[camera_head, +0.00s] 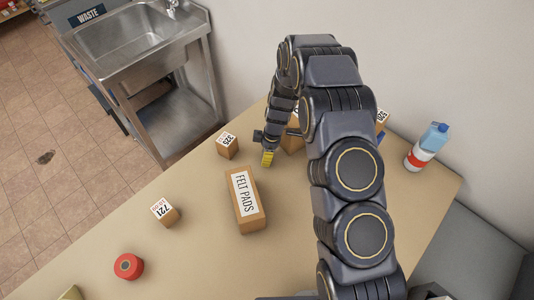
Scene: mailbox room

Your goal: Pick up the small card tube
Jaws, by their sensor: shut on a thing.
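My gripper (266,149) is at the far part of the table, pointing down, with yellow at its lower end. I cannot tell whether the yellow is part of the fingers or a thing between them. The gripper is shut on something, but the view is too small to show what. I cannot make out the small card tube for sure; my gripper and arm may hide it.
The FELT PADS box (246,199) lies just in front of my gripper. A 325 box (228,145) is at its left, and a brown box (292,144) at its right. A 721 box (165,214), red roll (129,266) and bottle (425,147) stand farther off.

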